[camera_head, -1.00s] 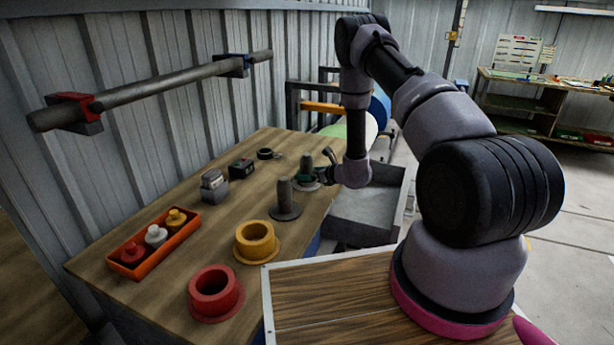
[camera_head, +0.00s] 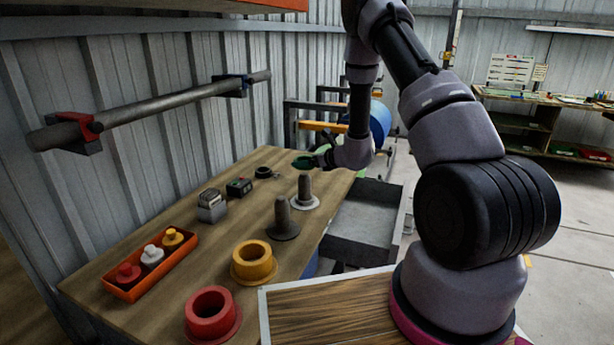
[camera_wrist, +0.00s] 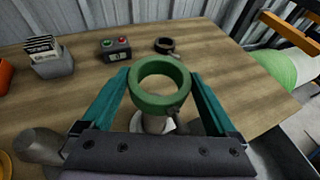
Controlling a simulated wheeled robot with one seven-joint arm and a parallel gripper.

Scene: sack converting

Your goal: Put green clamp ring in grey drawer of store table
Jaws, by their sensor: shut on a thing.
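The green clamp ring (camera_wrist: 160,84) is held between the two fingers of my gripper (camera_wrist: 160,90) in the wrist view. In the head view the green ring (camera_head: 303,163) shows small at the tip of my gripper (camera_head: 315,160), raised above the far end of the table. A grey post on a pale round base (camera_head: 304,196) stands below it, bare. The grey drawer (camera_head: 362,222) is pulled out from the table's right side and looks empty. My gripper is above and to the left of the drawer.
The wooden table (camera_head: 175,268) also holds a dark-based post (camera_head: 283,220), a yellow collar (camera_head: 254,263), a red collar (camera_head: 212,315), an orange tray (camera_head: 150,264), a card box (camera_head: 211,206), a button box (camera_head: 239,187) and a black ring (camera_head: 263,173). A bar runs along the wall.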

